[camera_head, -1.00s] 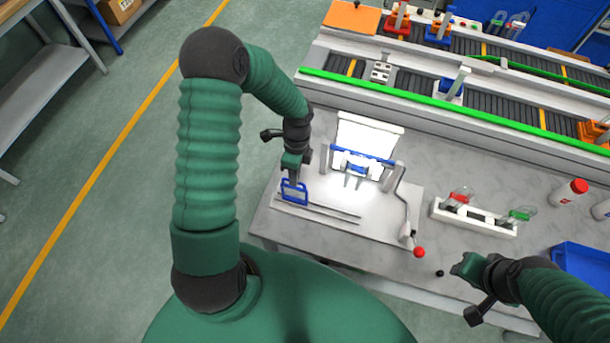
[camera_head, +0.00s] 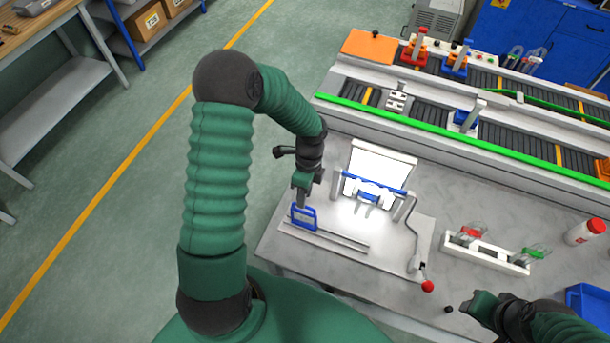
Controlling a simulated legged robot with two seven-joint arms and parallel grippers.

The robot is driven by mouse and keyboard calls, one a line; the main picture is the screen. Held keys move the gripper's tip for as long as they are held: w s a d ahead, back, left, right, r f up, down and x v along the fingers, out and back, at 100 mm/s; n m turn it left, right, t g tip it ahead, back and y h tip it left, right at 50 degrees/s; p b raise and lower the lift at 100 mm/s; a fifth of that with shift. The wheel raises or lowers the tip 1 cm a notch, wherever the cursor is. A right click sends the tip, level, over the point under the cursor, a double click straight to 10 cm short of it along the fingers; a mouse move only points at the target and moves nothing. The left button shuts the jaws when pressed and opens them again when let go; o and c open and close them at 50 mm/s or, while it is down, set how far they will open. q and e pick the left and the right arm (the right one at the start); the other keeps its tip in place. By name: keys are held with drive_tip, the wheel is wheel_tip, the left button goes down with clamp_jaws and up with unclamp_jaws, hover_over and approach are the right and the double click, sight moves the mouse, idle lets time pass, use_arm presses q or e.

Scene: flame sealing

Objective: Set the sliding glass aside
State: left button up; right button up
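A small blue frame (camera_head: 312,224), which I take to be the sliding glass, stands upright at the left end of a rail on the light fixture plate. My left gripper (camera_head: 300,199) points down at its top edge and looks in contact with it. The fingers are too small to tell whether they are shut on it. My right gripper (camera_head: 479,303) is low at the right, beside a small black knob, away from the frame. I cannot tell its finger opening.
A bright white panel with a blue bar (camera_head: 376,187) stands behind the rail. A lever with a red ball (camera_head: 427,286) is to its right. A white rack (camera_head: 488,251) with flasks and a red-capped bottle (camera_head: 585,231) stand further right. A conveyor (camera_head: 440,125) runs behind.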

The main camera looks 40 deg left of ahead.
use_arm(q)
wheel_tip(320, 180, up, 14)
drive_tip(key=w+a+b, duration=0.1)
drive_tip(key=w, duration=0.2)
drive_tip(key=shift+a, duration=0.25)
drive_tip(key=shift+s, duration=0.1)
